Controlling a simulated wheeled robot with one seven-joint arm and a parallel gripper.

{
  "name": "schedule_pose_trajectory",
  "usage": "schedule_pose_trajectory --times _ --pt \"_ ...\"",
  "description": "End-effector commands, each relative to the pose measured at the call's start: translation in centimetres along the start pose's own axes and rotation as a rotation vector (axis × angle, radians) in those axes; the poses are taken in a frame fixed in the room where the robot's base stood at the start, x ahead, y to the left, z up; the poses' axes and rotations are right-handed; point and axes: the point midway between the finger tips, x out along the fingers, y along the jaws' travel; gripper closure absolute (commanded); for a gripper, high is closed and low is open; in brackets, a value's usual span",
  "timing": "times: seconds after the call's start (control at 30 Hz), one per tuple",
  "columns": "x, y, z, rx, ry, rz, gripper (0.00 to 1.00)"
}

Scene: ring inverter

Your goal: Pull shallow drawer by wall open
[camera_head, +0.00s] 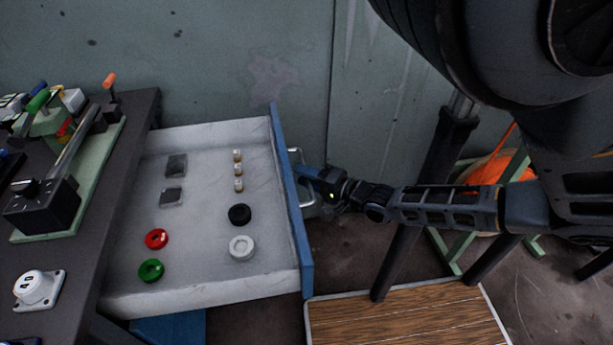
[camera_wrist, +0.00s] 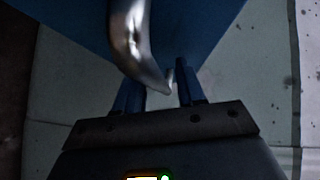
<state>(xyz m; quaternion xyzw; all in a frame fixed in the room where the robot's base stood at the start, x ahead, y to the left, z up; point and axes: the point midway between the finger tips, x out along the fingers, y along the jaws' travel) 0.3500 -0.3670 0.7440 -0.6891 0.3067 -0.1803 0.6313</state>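The shallow drawer (camera_head: 205,291) stands pulled out from the dark workbench beside the wall. It has a light grey inside and a blue front panel (camera_head: 291,205). A silver bar handle (camera_head: 309,207) is on that front; it also shows large and curved in the wrist view (camera_wrist: 133,38). My gripper (camera_head: 305,174) is at the handle on the outer side of the front. In the wrist view its two dark blue fingers (camera_wrist: 158,88) stand apart, with the handle's bend reaching between them. A gap shows between the fingers, and I see no clear grip on the bar.
The drawer holds a red ring (camera_head: 157,239), a green ring (camera_head: 151,270), a black ring (camera_head: 240,214), a white ring (camera_head: 242,247) and small pieces. The workbench (camera_head: 95,255) carries a lever fixture (camera_head: 45,207). A wooden platform (camera_head: 410,318) and a green-legged stand (camera_head: 443,250) are at right.

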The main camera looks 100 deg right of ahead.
Motion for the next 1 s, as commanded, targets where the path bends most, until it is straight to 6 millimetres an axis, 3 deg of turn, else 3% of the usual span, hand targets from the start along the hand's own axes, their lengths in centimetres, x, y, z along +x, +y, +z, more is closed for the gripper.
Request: schedule_pose_trajectory --times 0.17,0.4,0.6,1.0 --pt "-1.2 0.1 -0.1 -0.001 0.001 0.002 0.61" --pt "-5.2 0.1 -0.1 -0.001 0.001 0.003 0.61" --pt "-7.3 0.1 0.0 0.0 0.0 0.001 0.61" --pt "-7.8 0.0 0.0 0.0 0.0 0.0 0.61"
